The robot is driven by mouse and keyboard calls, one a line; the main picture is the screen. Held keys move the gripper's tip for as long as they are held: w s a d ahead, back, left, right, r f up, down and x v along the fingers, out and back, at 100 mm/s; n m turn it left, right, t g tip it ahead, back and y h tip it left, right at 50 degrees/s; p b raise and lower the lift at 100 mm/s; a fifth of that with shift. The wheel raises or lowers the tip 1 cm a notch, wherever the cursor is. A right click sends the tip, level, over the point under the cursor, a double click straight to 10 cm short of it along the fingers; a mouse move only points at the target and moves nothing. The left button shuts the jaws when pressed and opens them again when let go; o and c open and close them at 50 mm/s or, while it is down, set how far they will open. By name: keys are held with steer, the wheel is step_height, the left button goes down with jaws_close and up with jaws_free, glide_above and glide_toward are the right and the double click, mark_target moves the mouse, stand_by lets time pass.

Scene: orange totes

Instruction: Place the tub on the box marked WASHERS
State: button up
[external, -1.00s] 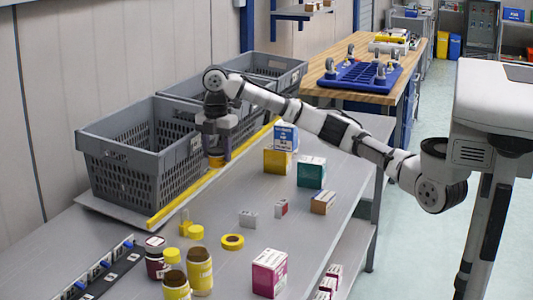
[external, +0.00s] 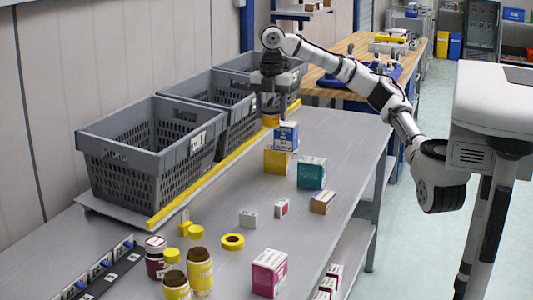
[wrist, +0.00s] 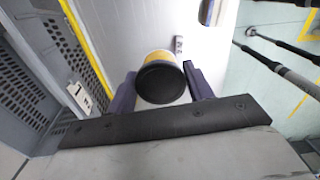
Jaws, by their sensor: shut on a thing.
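A small tub with a yellow side and a dark round end (wrist: 160,82) is between the fingers of my gripper (wrist: 161,88) in the wrist view. A teal box (external: 311,173), a brown box (external: 322,201) and a magenta box (external: 269,273) stand on the grey table. Their print is too small to tell which says WASHERS.
Grey crates (external: 150,104) line the table's back edge behind a yellow strip (external: 190,193). The table's far right part (external: 345,130) is clear.

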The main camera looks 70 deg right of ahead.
steer(key=s+d+n, duration=0.1)
steer(key=s+d, duration=0.2)
steer(key=s, duration=1.1)
steer(key=b, duration=0.1)
glide_above(323, 194)
step_height(323, 194, down, 20)
steer(key=shift+s+a+r, duration=0.1)
steer(key=shift+r, duration=0.1)
steer(key=shift+f, duration=0.15)
steer(key=o, duration=1)
step_height(323, 194, up, 12)
steer(key=shift+r+b, duration=0.2)
steer(key=shift+b, duration=0.2)
